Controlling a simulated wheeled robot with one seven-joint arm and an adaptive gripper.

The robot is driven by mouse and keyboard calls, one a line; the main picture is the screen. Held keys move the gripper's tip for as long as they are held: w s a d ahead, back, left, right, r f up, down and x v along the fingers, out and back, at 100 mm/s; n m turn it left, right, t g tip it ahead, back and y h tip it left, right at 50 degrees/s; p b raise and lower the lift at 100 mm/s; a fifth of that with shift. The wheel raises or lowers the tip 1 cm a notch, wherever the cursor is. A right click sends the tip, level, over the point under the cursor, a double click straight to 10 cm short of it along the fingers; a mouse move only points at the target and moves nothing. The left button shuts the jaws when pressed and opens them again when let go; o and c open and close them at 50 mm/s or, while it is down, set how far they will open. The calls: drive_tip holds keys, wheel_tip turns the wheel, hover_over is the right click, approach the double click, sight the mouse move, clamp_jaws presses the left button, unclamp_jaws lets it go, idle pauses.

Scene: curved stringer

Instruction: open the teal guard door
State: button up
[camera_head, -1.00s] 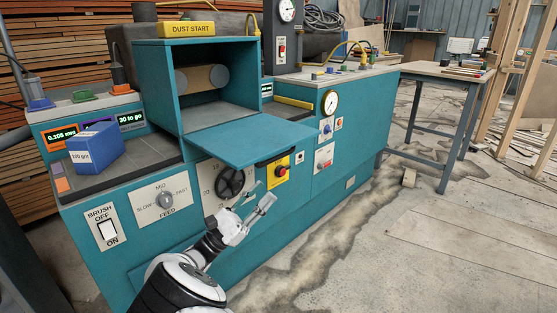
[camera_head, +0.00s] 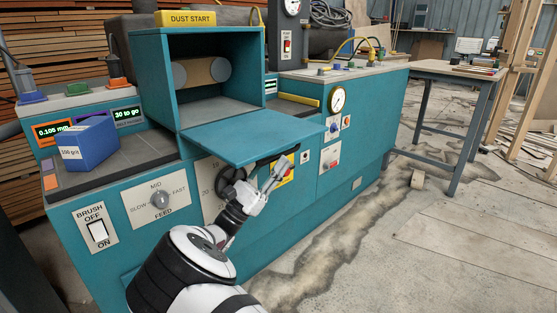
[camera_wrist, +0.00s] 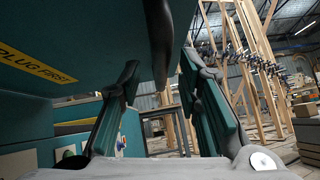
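The teal guard door (camera_head: 250,136) hangs out nearly flat, like a shelf, below the opening of the teal hood (camera_head: 153,85). The hood's inside and its pale roller (camera_head: 203,72) are exposed. My gripper (camera_head: 279,174) is just below the door's front right edge. In the wrist view my gripper (camera_wrist: 160,105) has its two fingers spread apart, with nothing clasped between them. A teal panel, apparently the door's underside (camera_wrist: 105,35), fills the upper left there, with a dark curved bar (camera_wrist: 160,40) at its edge. I cannot tell whether a finger touches the door.
Behind my gripper are a black handwheel (camera_head: 232,181) and a yellow switch plate (camera_head: 283,174) on the machine front. A blue box (camera_head: 89,147) rests on the left ledge. A grey-legged table (camera_head: 456,77) stands at the right. The floor right of the machine is mostly clear.

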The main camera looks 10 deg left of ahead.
sight(279, 139)
drive_tip(key=shift+x, duration=1)
clamp_jaws()
wheel_tip(279, 139, up, 4)
drive_tip(key=n+t+y+p, duration=0.1)
drive_tip(key=n+p, duration=0.1)
drive_tip(key=p, duration=0.1)
drive_tip(key=n+t+y+p, duration=0.2)
drive_tip(key=n+p, duration=0.1)
drive_tip(key=shift+s+d+r+p, duration=0.15)
drive_tip(key=shift+r+p, duration=0.1)
drive_tip(key=shift+p, duration=0.15)
drive_tip(key=shift+t+y, duration=0.3)
drive_tip(key=shift+y, duration=0.1)
drive_tip(key=shift+f, duration=0.1)
